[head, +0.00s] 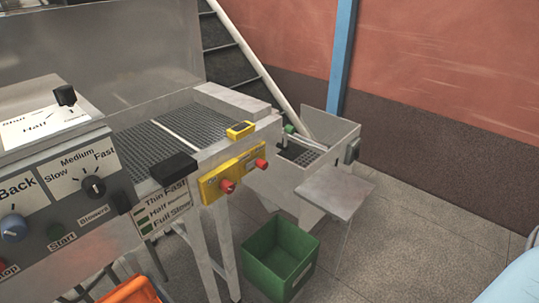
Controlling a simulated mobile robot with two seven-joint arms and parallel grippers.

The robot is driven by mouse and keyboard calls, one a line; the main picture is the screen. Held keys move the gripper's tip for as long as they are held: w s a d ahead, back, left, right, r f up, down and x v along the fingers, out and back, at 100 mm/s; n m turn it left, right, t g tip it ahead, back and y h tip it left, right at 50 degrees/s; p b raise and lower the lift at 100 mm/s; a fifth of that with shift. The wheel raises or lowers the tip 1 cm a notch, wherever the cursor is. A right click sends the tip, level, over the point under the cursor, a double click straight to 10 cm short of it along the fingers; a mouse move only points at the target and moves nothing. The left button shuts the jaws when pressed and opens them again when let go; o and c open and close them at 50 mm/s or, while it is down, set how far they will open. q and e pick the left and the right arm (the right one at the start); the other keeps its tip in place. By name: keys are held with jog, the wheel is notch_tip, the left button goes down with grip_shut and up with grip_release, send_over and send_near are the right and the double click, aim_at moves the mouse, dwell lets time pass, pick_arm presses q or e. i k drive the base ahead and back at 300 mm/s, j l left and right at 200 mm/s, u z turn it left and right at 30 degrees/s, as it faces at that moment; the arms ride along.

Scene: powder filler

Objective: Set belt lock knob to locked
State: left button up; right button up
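No knob in the head view is legibly marked as the belt lock knob. A yellow panel (233,174) on the front of the conveyor table carries a red knob (227,186) at left and another red knob (261,164) at right. On the grey control box at left, a black knob (94,187) sits below Slow, Medium and Fast labels. A blue knob (13,228) sits below a Back label. A black-topped lever (65,96) stands on the upper plate by a Half label. Neither of my grippers shows.
The ribbed conveyor bed (180,135) has a small yellow block (240,130) at its edge. A green bin (280,258) stands on the floor, an orange crate (135,292) at bottom left. A grey shelf (335,190) juts out at right. Floor at right is mostly clear.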

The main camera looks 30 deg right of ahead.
aim_at(262, 164)
jog(key=z, duration=0.95)
